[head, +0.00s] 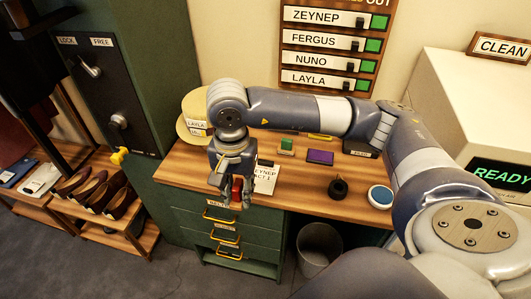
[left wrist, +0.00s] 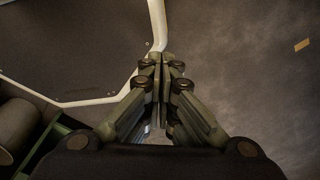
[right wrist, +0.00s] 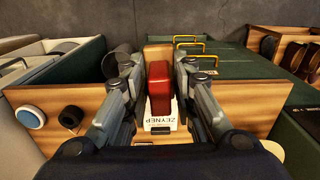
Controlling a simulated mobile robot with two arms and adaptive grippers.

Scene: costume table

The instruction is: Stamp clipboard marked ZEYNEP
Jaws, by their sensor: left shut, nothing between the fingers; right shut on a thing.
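The clipboard marked ZEYNEP (head: 266,179) lies on the wooden tabletop, partly hidden by my right gripper in the head view. It also shows in the right wrist view (right wrist: 160,121), with its dark clip at the near edge. My right gripper (head: 236,203) points down beside the clipboard's left part and is shut on a red block-shaped stamp (right wrist: 158,82). The red shows between the fingers in the head view too (head: 238,187). Whether the stamp touches the paper cannot be told. My left gripper (left wrist: 160,62) is shut and empty, above the grey floor.
A straw hat (head: 193,113) is at the back left. A bin (head: 319,247) stands below the front edge.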

